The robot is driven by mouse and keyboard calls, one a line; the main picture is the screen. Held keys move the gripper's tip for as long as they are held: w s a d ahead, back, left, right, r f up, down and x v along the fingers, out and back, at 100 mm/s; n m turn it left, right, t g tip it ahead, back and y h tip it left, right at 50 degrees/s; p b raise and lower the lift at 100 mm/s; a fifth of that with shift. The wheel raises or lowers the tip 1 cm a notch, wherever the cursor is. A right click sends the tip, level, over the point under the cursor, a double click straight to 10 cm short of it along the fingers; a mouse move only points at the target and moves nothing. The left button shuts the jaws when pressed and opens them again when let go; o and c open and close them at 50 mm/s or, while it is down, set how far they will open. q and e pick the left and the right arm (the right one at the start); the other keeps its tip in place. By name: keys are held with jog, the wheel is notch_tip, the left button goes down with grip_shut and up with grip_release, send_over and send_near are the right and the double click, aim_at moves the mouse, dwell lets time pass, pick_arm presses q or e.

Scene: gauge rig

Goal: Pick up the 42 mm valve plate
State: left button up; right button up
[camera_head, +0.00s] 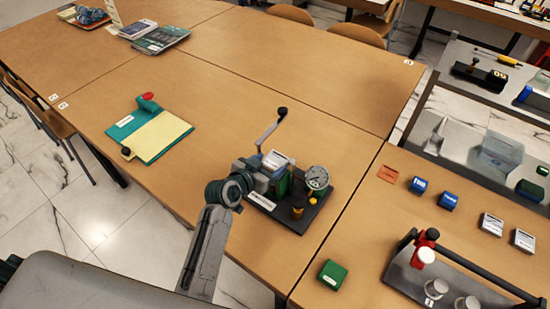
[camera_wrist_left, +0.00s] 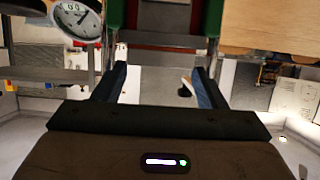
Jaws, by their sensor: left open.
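My left gripper (camera_head: 268,172) is at the gauge rig (camera_head: 300,213), close to a block with a white label (camera_head: 278,160) and the rig's green frame (camera_head: 297,187). In the left wrist view its two fingers (camera_wrist_left: 158,88) are spread, with the green frame and its red strip (camera_wrist_left: 165,38) just beyond them. I cannot tell whether the fingers touch anything. Small labelled plates lie on the right table: two blue (camera_head: 418,184) (camera_head: 447,201), two pale grey (camera_head: 491,224) (camera_head: 523,240) and one green (camera_head: 332,274). Their labels are too small to read, so I cannot tell which is 42 mm.
A round dial gauge (camera_head: 317,178) and a lever with a black knob (camera_head: 267,130) stand up at the rig. A dark carrier with a long handle (camera_head: 465,265) is at the lower right.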

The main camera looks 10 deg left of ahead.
aim_at(275, 162)
pick_arm(q)
jog(key=shift+x, duration=1.1)
jog(key=c, duration=0.7)
